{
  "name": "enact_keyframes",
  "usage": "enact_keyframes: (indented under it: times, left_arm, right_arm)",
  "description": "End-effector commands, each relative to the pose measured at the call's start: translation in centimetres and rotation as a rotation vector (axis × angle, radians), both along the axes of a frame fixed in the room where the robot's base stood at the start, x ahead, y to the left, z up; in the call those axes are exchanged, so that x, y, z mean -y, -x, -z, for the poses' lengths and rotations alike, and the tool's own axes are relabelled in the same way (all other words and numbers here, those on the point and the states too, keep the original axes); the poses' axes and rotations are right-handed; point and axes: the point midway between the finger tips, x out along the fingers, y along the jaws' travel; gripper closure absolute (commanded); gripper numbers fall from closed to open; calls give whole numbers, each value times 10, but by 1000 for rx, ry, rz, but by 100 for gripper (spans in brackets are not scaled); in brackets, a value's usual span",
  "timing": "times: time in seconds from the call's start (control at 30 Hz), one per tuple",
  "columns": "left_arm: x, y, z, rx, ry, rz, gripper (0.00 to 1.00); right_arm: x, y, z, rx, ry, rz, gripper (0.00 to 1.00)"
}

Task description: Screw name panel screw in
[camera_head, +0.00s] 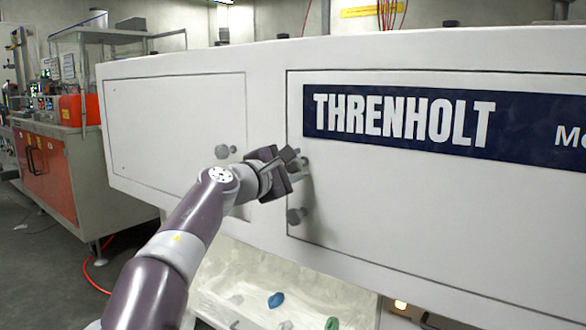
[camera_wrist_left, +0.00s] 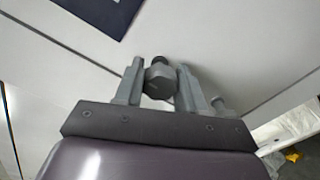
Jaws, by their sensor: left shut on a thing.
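The name panel (camera_head: 450,220) is a white panel in the front of a long white housing, with a dark blue THRENHOLT sign (camera_head: 398,148) across its top. My left gripper (camera_head: 297,160) is at the panel's left edge, below and left of the sign. In the left wrist view the grey, round-headed name panel screw (camera_wrist_left: 158,84) sits between the two fingers (camera_wrist_left: 160,82), which are shut on it. The screw is at the panel face; its shank and how deep it sits are hidden. My right gripper is not in view.
A second grey screw (camera_head: 296,215) sticks out below my gripper at the panel's edge. Another grey knob (camera_head: 223,152) is on the left panel (camera_head: 165,120). Below is a pale tray (camera_head: 245,275) with small coloured items. A workbench (camera_head: 70,165) stands far left.

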Motion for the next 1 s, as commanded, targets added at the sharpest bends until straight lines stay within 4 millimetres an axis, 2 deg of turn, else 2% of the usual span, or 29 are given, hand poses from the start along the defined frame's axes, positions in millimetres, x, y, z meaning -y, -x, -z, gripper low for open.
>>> enact_keyframes:
  times: [0.47,0.5,0.57,0.87,1.0]
  left_arm:
    - [1,1,-1,8,-10,3,91]
    - [1,1,-1,8,-10,3,51]
    - [1,1,-1,8,-10,3,35]
    - [0,1,0,6,-9,1,35]
    - [-9,13,2,7,-9,1,35]
  right_arm:
    - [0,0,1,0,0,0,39]
    - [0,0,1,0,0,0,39]
    - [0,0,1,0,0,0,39]
    - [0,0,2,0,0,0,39]
    - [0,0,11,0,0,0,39]
